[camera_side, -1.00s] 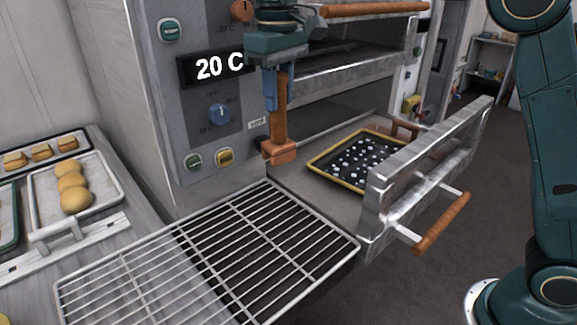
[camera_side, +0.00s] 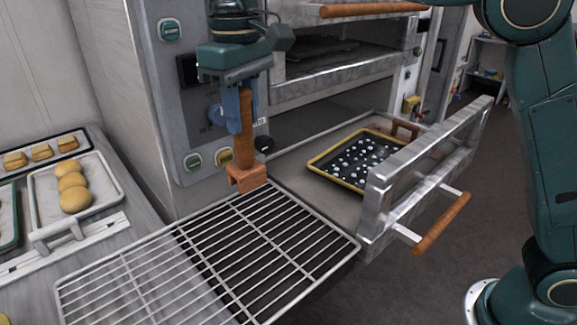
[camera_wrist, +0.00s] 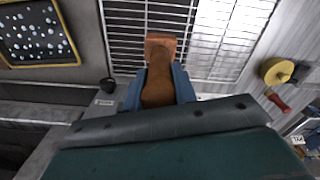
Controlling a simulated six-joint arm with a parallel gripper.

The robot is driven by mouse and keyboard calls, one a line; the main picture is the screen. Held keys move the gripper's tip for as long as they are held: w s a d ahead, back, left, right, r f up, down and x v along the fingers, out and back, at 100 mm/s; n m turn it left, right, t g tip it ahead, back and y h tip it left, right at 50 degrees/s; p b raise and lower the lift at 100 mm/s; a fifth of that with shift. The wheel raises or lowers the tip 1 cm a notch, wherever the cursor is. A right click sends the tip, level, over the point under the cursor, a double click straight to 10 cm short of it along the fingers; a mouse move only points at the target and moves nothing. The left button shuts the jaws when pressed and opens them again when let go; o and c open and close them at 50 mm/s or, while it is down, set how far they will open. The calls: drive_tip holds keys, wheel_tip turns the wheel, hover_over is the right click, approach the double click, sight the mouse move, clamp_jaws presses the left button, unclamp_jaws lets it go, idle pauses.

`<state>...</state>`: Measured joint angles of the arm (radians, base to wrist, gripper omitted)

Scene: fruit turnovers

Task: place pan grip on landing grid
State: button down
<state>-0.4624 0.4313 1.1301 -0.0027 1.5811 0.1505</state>
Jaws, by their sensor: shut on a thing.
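The pan grip (camera_side: 245,150) is an orange-brown wooden handle with a blocky clamp at its lower end. My gripper (camera_side: 236,108) is shut on its upper part and holds it upright, blue fingers on both sides. The grip's clamp end is at the back edge of the landing grid (camera_side: 215,250), a silver wire rack; I cannot tell whether they touch. In the wrist view the pan grip (camera_wrist: 160,75) points away from my gripper (camera_wrist: 158,92), its end over the bars of the grid (camera_wrist: 125,30).
A dark tray with white dots and a yellow rim (camera_side: 318,172) lies on the open oven door or drawer (camera_side: 420,165), right of the grid. A tray of buns (camera_side: 108,185) is at left. The oven panel (camera_side: 185,120) stands close behind my gripper. The grid is bare.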

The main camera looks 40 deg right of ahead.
sight(246, 144)
wheel_tip(246, 144, down, 18)
idle(1.0)
drive_tip(key=shift+f, duration=0.1)
drive_tip(key=c, duration=1.1)
unclamp_jaws()
wheel_tip(246, 144, up, 11)
drive_tip(key=shift+r, duration=0.7)
drive_tip(key=shift+d, duration=0.1)
